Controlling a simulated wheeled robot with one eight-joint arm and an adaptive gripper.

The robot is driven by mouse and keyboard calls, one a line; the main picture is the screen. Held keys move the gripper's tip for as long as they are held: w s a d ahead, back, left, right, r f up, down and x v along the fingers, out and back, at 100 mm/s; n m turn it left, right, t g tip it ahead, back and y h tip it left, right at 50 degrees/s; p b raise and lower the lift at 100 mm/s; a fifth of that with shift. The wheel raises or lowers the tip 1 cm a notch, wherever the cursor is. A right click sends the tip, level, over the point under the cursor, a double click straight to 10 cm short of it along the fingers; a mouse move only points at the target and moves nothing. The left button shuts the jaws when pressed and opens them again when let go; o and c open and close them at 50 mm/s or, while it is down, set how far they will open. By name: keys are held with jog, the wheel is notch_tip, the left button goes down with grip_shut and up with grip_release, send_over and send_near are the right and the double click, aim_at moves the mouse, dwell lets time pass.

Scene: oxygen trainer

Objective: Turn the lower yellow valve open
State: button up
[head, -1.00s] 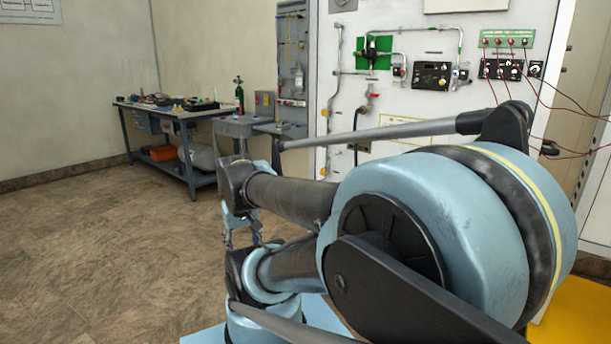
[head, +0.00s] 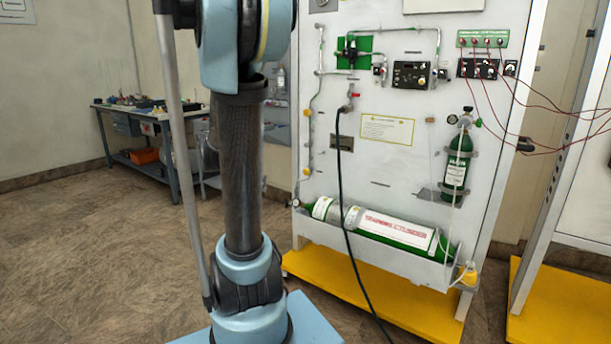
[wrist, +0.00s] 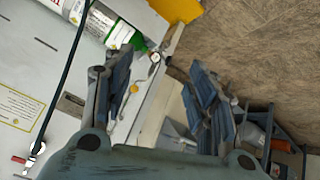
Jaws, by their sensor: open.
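The trainer panel (head: 400,170) stands right of centre in the head view. A thin pipe runs down its left edge, with an upper yellow valve (head: 307,112) and a lower yellow valve (head: 306,171). In the wrist view, a yellow valve (wrist: 134,88) that looks like the lower one shows beside the left finger, apart from it. My gripper (wrist: 160,65) is open and empty in the wrist view, its fingers spread toward the panel edge and the floor. It does not show in the head view, where my arm covers the left middle.
A green and white cylinder (head: 395,228) lies in a tray low on the panel; its end shows in the wrist view (wrist: 100,22). A dark hose (head: 345,210) hangs in front. A yellow base (head: 400,305) sticks out below. A workbench (head: 150,115) stands behind left.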

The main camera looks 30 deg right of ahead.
jog(key=w+d+m+h, duration=0.3)
jog(key=w+d, duration=0.6)
jog(key=w, duration=0.2)
jog(key=m+t+h, duration=0.3)
jog(key=m+h, duration=0.3)
jog(key=h, duration=0.1)
send_near(306, 172)
jog(key=x, duration=1)
jog(key=shift+w+d, duration=0.3)
jog(key=c, duration=1.1)
